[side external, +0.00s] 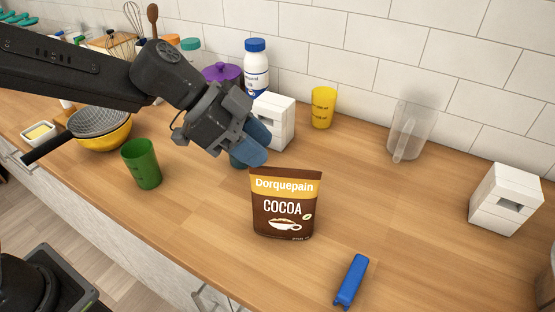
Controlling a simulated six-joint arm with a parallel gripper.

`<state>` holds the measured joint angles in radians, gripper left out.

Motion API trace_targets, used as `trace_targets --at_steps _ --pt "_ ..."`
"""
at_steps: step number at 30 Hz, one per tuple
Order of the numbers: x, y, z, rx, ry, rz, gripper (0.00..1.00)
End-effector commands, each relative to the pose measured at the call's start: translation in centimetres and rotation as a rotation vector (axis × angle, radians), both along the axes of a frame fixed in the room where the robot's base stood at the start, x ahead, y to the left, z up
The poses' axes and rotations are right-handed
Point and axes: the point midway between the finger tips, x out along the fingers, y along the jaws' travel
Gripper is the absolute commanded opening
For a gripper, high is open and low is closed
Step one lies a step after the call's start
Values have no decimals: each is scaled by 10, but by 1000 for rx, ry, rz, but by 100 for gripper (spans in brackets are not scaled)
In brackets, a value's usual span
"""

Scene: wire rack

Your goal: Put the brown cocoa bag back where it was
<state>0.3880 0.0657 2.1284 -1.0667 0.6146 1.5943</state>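The brown cocoa bag (284,208) stands upright on the wooden counter near the middle of the side external view. It has a yellow band at the top, and its printed front faces the camera. My gripper (254,148) is above and behind the bag, to its upper left, with blue fingertips pointing down to the right. The fingertips look apart from the bag. The gap between the fingers is hard to see from this angle, and a dark teal patch shows beside them.
White blocks stand behind my gripper (275,119) and at the right (505,199). A yellow cup (323,107) and clear jug (408,131) stand near the wall. A green cup (141,163) is left; a blue clip-like object (352,280) lies in front.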

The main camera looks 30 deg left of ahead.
Motion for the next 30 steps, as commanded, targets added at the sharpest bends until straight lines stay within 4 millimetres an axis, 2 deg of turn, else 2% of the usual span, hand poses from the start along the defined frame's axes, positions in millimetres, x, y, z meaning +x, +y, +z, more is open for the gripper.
trace_targets --at_steps 3,9,20,23,26,30 --pt "-6 17 19 -1 -4 4 33" --pt "-13 33 36 -1 -2 1 33" --pt "-21 44 42 8 15 28 33" --pt "-36 62 44 35 60 112 33" --pt "-61 92 43 79 129 267 33" --pt "-100 139 33 142 216 561 33"
